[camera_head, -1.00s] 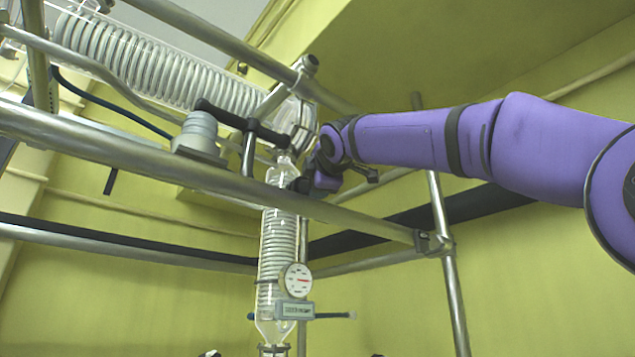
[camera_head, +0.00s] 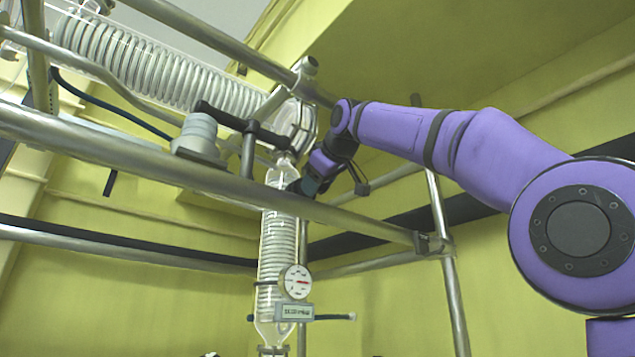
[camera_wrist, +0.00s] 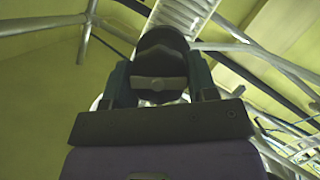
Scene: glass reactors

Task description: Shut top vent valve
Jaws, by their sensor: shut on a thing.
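In the wrist view a dark, rounded knob (camera_wrist: 162,50) with a light grey bar across its near side sits between the two fingers of my gripper (camera_wrist: 159,76). The fingers are shut on it from both sides. I take it to be the vent valve's handle, but its markings and stem are hidden. In the head view my gripper (camera_head: 303,187) is beside the top of the upright glass column (camera_head: 280,235), just under the glass joint. The front rail partly covers this spot, so the knob and its turn cannot be made out there.
Metal rails frame the glassware, and the front rail (camera_head: 370,226) crosses just before my gripper. A coiled glass condenser (camera_head: 150,65) slopes at upper left. A grey cap (camera_head: 198,134) and a black bar (camera_head: 240,124) stand near. A dial gauge (camera_head: 297,282) is lower down.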

